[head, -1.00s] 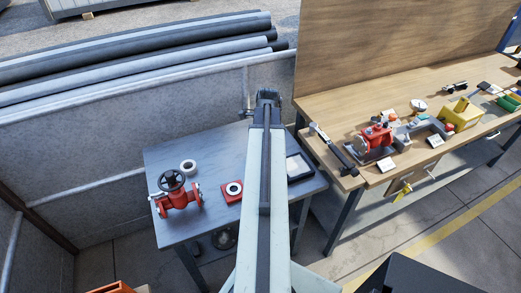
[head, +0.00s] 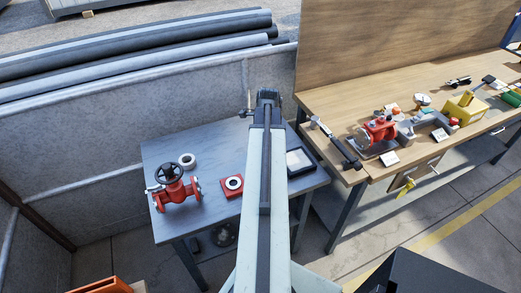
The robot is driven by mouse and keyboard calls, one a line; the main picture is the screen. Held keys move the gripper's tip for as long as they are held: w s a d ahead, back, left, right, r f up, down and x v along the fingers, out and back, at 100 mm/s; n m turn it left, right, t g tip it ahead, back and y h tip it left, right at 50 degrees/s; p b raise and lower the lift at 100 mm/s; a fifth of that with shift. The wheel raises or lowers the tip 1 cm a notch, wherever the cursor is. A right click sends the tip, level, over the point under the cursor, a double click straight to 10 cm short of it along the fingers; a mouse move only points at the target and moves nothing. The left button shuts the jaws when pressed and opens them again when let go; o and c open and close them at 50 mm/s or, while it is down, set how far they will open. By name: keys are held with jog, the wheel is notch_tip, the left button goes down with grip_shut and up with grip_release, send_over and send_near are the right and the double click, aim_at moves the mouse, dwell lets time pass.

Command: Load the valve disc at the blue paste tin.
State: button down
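My arm reaches away from me over the grey table, and its dark end (head: 268,97) is above the table's far edge. The fingers are too small and turned away to tell whether they are open. A red valve (head: 175,188) with a dark handwheel stands on the left of the table. A white ring (head: 187,160) lies behind it. A red square block (head: 230,186) with a pale ring on top lies between the valve and my arm. I cannot make out a blue paste tin or be sure which item is the valve disc. My arm hides part of the table.
The grey table (head: 215,150) also bears a dark-framed tray (head: 300,162) right of my arm. A wooden bench (head: 345,105) at the right holds a red machine (head: 376,131), a yellow box (head: 464,109) and several small items. A low wall with pipes (head: 140,55) stands behind the table.

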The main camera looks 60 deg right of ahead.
jog(key=shift+a+f+b, duration=0.1)
jog(key=shift+f+b, duration=0.4)
jog(key=shift+b, duration=0.05)
dwell(1.2)
jog(key=shift+r, duration=0.1)
notch_tip(320, 180, up, 7)
jog(key=p, duration=0.7)
